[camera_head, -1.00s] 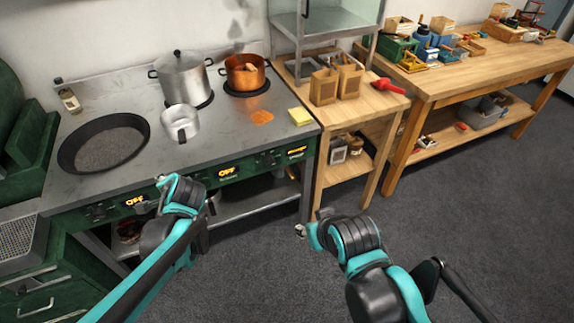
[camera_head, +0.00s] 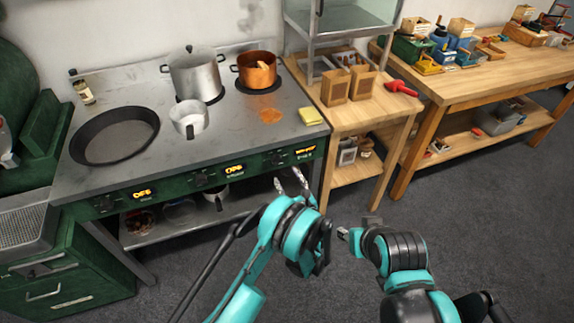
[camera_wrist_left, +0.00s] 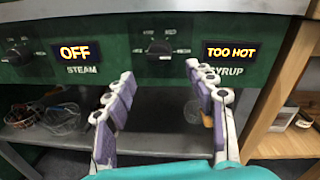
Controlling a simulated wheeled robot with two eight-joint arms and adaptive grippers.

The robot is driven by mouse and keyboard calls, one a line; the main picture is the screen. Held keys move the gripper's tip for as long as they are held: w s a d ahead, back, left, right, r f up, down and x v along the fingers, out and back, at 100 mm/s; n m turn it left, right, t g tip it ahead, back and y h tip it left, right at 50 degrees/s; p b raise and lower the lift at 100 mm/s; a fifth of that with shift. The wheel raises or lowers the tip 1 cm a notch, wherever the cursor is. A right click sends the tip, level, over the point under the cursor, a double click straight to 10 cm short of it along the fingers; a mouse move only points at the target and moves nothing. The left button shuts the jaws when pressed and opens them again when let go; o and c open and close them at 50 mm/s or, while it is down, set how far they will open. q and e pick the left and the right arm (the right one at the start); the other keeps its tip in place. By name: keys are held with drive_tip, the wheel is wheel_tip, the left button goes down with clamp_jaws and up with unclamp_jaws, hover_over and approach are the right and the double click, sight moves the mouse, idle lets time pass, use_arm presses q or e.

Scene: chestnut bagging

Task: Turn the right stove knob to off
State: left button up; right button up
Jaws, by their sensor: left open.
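The right stove knob (camera_head: 277,158) is a dark knob on the green front panel of the stove (camera_head: 235,134). In the left wrist view the knob (camera_wrist_left: 158,50) sits between an OFF display labelled STEAM (camera_wrist_left: 76,52) and a TOO HOT display labelled SYRUP (camera_wrist_left: 230,51). My left gripper (camera_head: 289,181) is open just in front of and below the knob. In the left wrist view its spread fingers (camera_wrist_left: 158,78) lie to either side below the knob, apart from it. My right gripper (camera_head: 343,233) is low on the right, over the floor; its finger state is unclear.
A steel pot (camera_head: 196,75), a copper pot (camera_head: 257,70), a small saucepan (camera_head: 189,120) and a wide pan (camera_head: 115,134) stand on the stove. A yellow sponge (camera_head: 311,117) lies at its right edge. A wooden bench (camera_head: 375,108) adjoins on the right. A lower shelf holds cookware.

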sight(277, 161)
use_arm(q)
drive_tip(key=b+x, duration=0.2)
drive_tip(key=x, duration=0.5)
drive_tip(key=shift+w, duration=0.3)
drive_tip(key=shift+a, duration=0.1)
drive_tip(key=c, duration=1.1)
